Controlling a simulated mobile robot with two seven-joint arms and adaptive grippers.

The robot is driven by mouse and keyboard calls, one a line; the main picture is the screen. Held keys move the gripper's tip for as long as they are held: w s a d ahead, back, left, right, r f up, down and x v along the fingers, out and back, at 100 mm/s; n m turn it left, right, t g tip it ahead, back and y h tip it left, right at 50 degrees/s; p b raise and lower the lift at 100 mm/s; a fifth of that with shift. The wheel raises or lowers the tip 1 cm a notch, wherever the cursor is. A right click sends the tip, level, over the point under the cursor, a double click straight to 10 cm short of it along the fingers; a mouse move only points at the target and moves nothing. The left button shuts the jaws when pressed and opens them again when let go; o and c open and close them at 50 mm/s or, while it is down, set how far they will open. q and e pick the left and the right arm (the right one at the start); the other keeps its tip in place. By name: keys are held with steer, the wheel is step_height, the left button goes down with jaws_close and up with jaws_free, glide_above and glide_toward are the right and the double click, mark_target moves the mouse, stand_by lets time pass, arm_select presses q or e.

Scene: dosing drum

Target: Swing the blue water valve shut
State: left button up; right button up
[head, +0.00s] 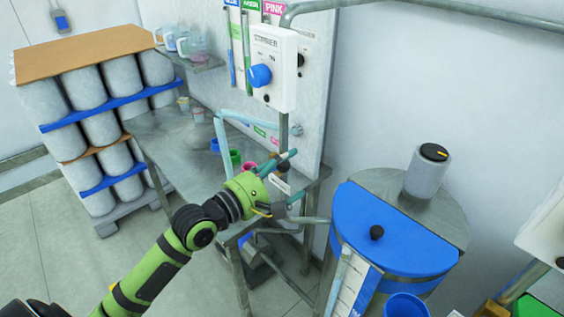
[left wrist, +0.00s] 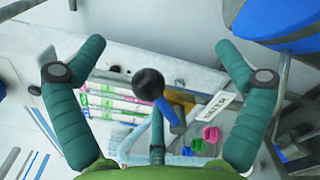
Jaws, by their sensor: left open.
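The blue water valve lever (left wrist: 167,112) with its black ball knob (left wrist: 148,82) shows in the left wrist view, between my left gripper's two teal fingers. A white WATER tag (left wrist: 213,107) is beside it, to its right. My left gripper (left wrist: 156,47) is open, with one finger on each side of the knob and a visible gap to both. My right gripper is not in view.
A drum with a blue half lid (head: 388,240) stands to the right, with a grey, black-capped container (head: 428,170) on its top. A white stirrer box (head: 273,70) hangs on the wall panel above. A steel table (head: 172,150) and stacked drums (head: 100,110) are left.

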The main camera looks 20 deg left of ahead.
arm_select(q)
step_height(320, 180, down, 7)
steer(key=s+d+b, duration=0.1)
steer(key=d+b, duration=0.1)
steer(key=shift+s+b, duration=0.15)
steer(key=shift+b, duration=0.15)
stand_by(0.6)
steer(key=shift+a+r+p, duration=0.3)
steer(key=shift+r+p, duration=0.2)
steer(key=shift+r, duration=0.05)
stand_by(0.4)
steer(key=v, duration=0.8)
steer(key=shift+a+r, duration=0.3)
steer(key=shift+a, duration=0.2)
